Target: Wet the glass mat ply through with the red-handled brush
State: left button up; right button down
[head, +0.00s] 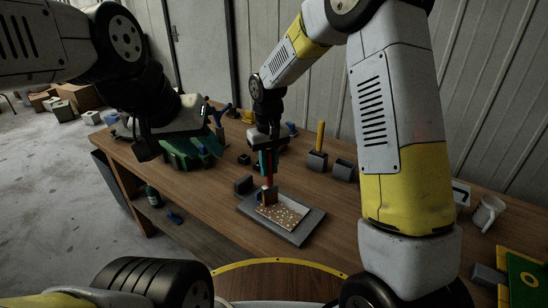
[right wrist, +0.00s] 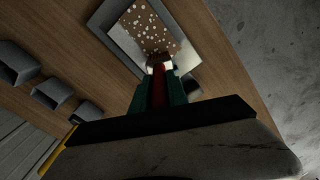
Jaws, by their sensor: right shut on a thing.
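The red-handled brush (head: 269,183) stands roughly upright in my right gripper (head: 267,165), whose teal fingers are shut on its red handle. In the right wrist view the handle shows between the fingers (right wrist: 158,92). The brush head (right wrist: 159,62) is at the edge of the glass mat ply (right wrist: 150,28); I cannot tell whether it presses on it. The ply (head: 282,214) lies on a grey tray (head: 295,238). It is brown with many pale spots, beside a whitish area. My left gripper (head: 146,150) hangs above the table's left side; its jaw opening is unclear.
A green mould-like object (head: 187,152) lies under my left arm. A yellow-handled tool stands in a grey holder (head: 317,161), with another grey holder (head: 343,171) beside it. A white mug (head: 487,213) and a yellow-green board (head: 526,276) are at the right.

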jog(key=s+d, duration=0.5)
jog(key=d, duration=0.8)
jog(key=shift+d, duration=0.2)
dwell(1.2)
notch_tip(320, 180, up, 7)
dwell(0.9)
dwell(0.4)
